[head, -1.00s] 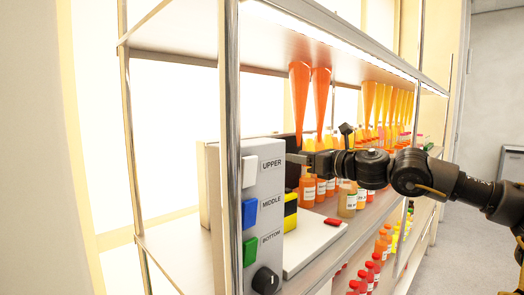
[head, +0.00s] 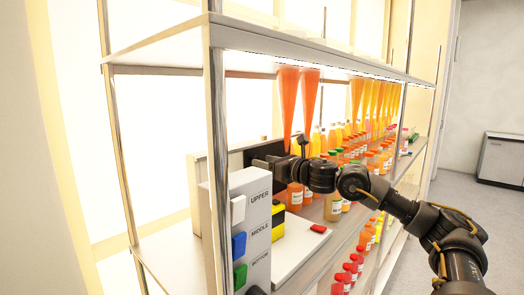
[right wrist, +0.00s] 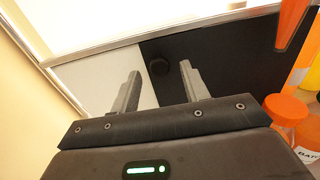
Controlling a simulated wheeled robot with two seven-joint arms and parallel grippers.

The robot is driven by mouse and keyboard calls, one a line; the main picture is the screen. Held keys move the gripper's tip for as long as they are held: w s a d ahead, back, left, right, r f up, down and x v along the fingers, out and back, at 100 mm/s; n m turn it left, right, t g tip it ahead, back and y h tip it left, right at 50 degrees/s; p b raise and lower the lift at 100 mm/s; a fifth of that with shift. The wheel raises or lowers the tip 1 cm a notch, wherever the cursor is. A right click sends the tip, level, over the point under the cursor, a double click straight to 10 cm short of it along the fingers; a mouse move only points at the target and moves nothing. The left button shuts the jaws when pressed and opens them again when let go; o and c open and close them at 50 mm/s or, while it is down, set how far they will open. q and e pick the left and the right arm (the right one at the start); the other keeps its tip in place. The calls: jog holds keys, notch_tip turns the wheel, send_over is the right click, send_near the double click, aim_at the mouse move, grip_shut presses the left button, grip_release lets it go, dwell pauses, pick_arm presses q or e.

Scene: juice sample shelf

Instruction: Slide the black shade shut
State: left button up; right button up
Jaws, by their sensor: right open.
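The black shade (head: 266,148) is a dark flat panel behind the labelled control box, partly hidden by my right gripper in the head view. In the right wrist view the shade (right wrist: 225,60) fills the right side, with a round dark knob (right wrist: 159,66) near its left edge. A pale panel or opening (right wrist: 95,82) lies left of it. My right gripper (head: 264,160) is in front of the shade. In the right wrist view its open fingers (right wrist: 160,75) point at the shade, with the knob between them in the picture; contact cannot be told. My left gripper is not in view.
The control box (head: 252,225) has white, blue and green switches. A metal shelf post (head: 217,150) stands before it. Orange cones (head: 288,105) hang close to my right arm. Bottles (head: 338,200) crowd the shelf to the right. A red item (head: 318,229) lies on the white base.

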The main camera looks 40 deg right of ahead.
jog(key=shift+w+a+p, duration=0.1)
jog(key=shift+w+p, duration=0.35)
jog(key=shift+w, duration=0.6)
jog(key=shift+c, duration=0.3)
grip_shut()
